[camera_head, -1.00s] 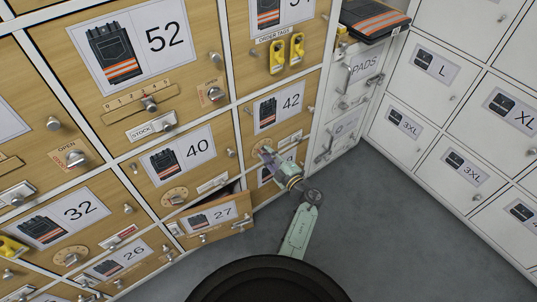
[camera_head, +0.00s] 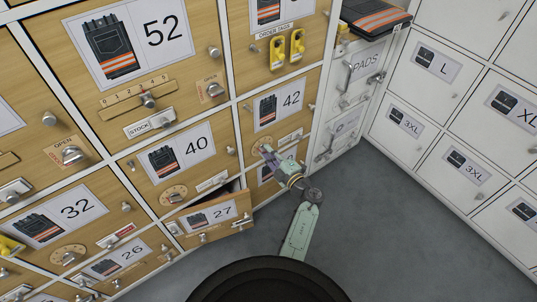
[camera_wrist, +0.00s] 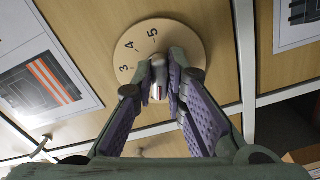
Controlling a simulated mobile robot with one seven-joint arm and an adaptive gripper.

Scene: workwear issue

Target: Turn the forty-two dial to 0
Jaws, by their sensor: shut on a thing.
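The forty-two door (camera_head: 294,80) is a wooden panel with a picture label reading 42 (camera_head: 279,108). In the wrist view its dial is a round wooden disc (camera_wrist: 190,44) with the figures 3, 4 and 5 showing at its upper left; the other figures are hidden by my fingers. A small metallic knob (camera_wrist: 156,67) stands at the disc's middle. My gripper (camera_wrist: 159,87) is shut on this knob, one purple-padded finger on each side. In the head view my gripper (camera_head: 264,149) covers most of the dial, so its setting cannot be read there.
The door labelled 27 (camera_head: 247,206) stands ajar at lower left of my gripper. Door 40 (camera_head: 178,155), with its own dial (camera_head: 173,195), is to the left. Yellow tags (camera_head: 297,46) hang above. Grey floor (camera_head: 375,215) is clear to the right.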

